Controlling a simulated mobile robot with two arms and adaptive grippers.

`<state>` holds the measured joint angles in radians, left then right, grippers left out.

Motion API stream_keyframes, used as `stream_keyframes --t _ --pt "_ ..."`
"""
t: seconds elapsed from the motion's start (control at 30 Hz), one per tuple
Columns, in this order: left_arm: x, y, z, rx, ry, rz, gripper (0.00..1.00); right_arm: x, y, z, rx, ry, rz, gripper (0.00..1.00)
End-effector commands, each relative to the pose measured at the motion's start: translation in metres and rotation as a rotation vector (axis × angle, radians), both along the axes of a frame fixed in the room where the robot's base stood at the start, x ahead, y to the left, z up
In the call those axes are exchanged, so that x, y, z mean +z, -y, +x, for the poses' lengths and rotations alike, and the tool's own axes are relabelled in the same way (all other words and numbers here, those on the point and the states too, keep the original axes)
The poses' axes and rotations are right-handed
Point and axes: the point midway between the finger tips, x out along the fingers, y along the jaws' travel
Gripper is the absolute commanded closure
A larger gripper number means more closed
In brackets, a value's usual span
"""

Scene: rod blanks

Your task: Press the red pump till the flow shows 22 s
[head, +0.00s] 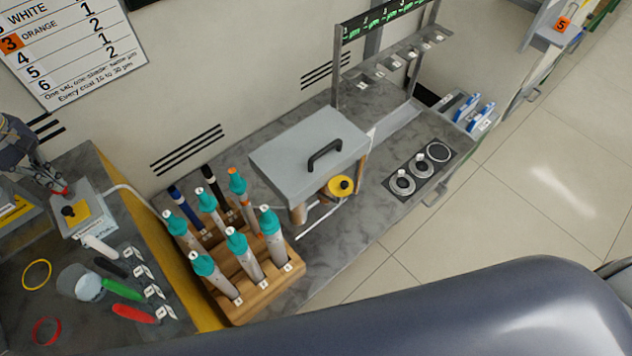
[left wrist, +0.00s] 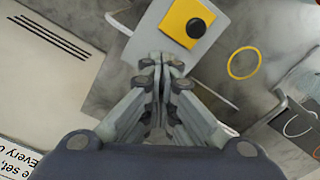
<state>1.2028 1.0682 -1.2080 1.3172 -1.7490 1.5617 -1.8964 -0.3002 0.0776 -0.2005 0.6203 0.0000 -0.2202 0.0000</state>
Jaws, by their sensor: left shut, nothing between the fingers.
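A red, long-bodied item (head: 134,313) lies on the dark bench at the lower left, beside similar green (head: 122,290) and black (head: 112,267) ones with small label cards. I cannot tell whether it is the red pump. A light grey box (head: 94,205) with a yellow plate and a black knob (head: 69,211) stands behind them; the knob also shows in the left wrist view (left wrist: 195,27). No flow reading is legible. My left gripper (head: 52,186) is shut and empty, above and beside the box; it also shows in the left wrist view (left wrist: 161,62). My right gripper is out of view.
A clear cup (head: 69,280), a yellow ring (head: 37,275) and a red ring (head: 46,331) lie on the bench. A wooden rack (head: 238,312) holds several teal-capped rods on the right. A grey lidded box (head: 300,160) stands beyond it.

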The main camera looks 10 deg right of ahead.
Motion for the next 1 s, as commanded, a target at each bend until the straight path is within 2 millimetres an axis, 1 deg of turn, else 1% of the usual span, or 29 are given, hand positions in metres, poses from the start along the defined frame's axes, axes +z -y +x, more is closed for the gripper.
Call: stream_keyframes --t 0.03,0.2,0.47,0.57,1.0 --pt "-0.004 0.000 0.000 -0.001 -0.002 0.000 1.00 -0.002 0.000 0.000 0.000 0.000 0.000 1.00" --pt "-0.010 0.000 -0.001 -0.001 -0.003 -0.001 1.00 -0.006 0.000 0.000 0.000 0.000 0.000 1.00" --pt "-0.009 0.000 -0.001 -0.001 -0.003 -0.001 1.00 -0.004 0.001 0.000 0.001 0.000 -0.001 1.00" --pt "-0.005 0.000 -0.001 -0.001 -0.003 -0.001 1.00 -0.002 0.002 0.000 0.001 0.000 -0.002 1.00" --pt "0.022 0.000 0.000 0.000 -0.001 0.000 1.00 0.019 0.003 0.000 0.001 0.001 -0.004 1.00"
